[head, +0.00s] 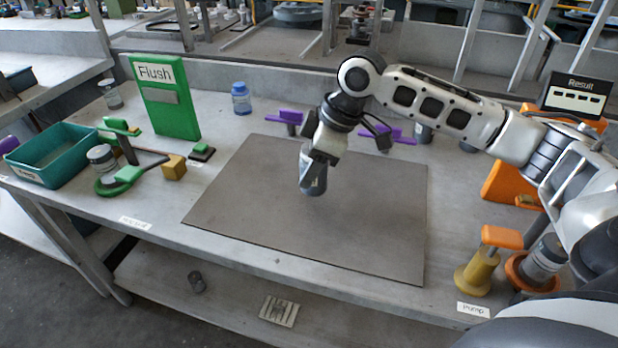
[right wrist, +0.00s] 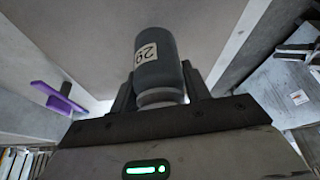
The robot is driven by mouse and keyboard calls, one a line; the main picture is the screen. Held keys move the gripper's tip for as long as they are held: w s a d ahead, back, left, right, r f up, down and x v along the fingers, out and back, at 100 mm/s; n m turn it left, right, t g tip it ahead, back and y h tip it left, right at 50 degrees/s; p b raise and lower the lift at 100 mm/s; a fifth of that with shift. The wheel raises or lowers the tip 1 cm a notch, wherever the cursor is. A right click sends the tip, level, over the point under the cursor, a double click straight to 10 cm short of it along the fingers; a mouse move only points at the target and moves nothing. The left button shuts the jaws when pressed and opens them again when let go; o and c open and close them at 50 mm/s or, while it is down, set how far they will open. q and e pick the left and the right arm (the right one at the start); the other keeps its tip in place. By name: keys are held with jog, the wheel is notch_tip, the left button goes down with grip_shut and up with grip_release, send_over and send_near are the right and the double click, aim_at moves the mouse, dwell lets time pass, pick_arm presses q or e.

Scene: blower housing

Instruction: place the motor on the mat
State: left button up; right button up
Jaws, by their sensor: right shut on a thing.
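The motor is a dark grey cylinder (head: 314,186) that hangs below my right gripper (head: 311,172) over the middle of the mat. In the right wrist view the motor (right wrist: 160,65) stands between the two fingers and bears a white label with "29". My right gripper (right wrist: 160,98) is shut on it. The mat (head: 350,245) is a flat brown-grey sheet on the table, bare apart from what is over its middle. I cannot tell whether the motor's lower end touches the mat. My left gripper is not in view.
Purple holders (head: 285,117) and a blue jar (head: 241,99) stand behind the mat. A green "Flush" panel (head: 165,98), a teal bin (head: 52,157) and a yellow block (head: 173,167) are left. A yellow part with an orange top (head: 480,268) stands near the right front.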

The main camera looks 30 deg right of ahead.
notch_tip(320, 180, down, 4)
jog(key=shift+w+a+r, duration=0.15)
jog(key=shift+r, duration=0.1)
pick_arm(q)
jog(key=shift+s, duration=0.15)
pick_arm(e)
jog(key=shift+f, duration=0.1)
jog(key=o, duration=1.2)
pick_arm(q)
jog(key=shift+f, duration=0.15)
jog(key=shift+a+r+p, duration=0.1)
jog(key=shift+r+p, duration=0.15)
jog(key=shift+p, duration=0.25)
pick_arm(e)
jog(key=v, duration=1.2)
